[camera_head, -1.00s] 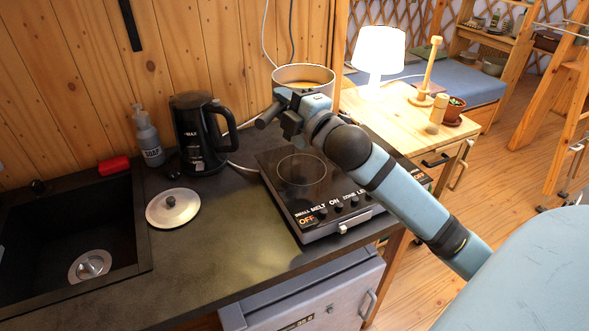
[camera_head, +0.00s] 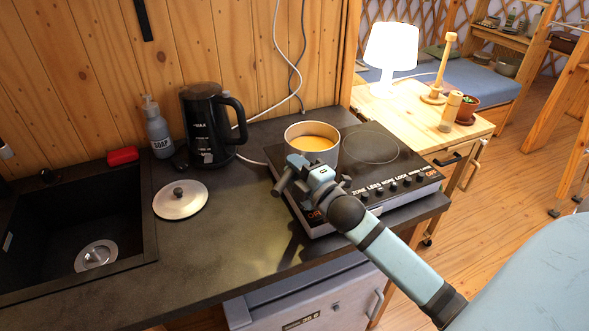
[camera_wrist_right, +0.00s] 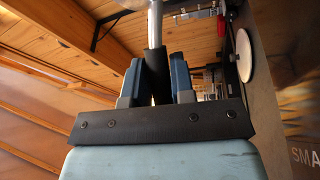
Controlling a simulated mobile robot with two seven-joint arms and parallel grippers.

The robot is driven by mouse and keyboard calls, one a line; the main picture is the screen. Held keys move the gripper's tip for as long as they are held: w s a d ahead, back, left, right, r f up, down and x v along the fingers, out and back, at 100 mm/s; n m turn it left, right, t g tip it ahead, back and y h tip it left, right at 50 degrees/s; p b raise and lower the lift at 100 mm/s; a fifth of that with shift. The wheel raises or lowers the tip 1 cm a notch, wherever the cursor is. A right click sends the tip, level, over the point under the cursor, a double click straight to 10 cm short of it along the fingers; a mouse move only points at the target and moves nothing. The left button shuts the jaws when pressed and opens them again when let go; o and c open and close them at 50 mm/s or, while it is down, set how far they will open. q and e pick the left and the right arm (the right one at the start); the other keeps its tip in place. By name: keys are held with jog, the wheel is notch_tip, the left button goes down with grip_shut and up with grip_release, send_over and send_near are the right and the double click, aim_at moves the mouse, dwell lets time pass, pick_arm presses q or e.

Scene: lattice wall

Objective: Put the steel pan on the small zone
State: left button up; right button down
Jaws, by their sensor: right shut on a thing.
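The steel pan (camera_head: 330,151), with orange liquid inside, is upright over the left part of the black hob (camera_head: 415,168). I cannot tell whether its base touches the hob. My right gripper (camera_head: 300,172) is at the pan's near left side, shut on its dark handle. In the right wrist view the handle (camera_wrist_right: 156,68) runs between the fingers (camera_wrist_right: 157,82). The small zone, on the hob's left, is hidden by the pan and gripper. The larger ring (camera_head: 370,147) on the right is bare. My left gripper is out of view.
A black kettle (camera_head: 205,128), soap bottle (camera_head: 158,132), red sponge (camera_head: 123,155) and round lid (camera_head: 181,200) stand left of the hob. A sink (camera_head: 95,256) is further left. A wooden side table (camera_head: 410,115) with a lit lamp (camera_head: 391,50) stands at right.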

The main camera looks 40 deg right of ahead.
jog(key=shift+f, duration=0.15)
jog(key=shift+f, duration=0.15)
jog(key=c, duration=1)
grip_release()
jog(key=shift+s, duration=0.1)
jog(key=s, duration=0.6)
jog(key=s+f+b, duration=0.1)
jog(key=s, duration=0.3)
jog(key=shift+d+f, duration=0.1)
jog(key=shift+d, duration=0.25)
jog(key=shift+s, duration=0.8)
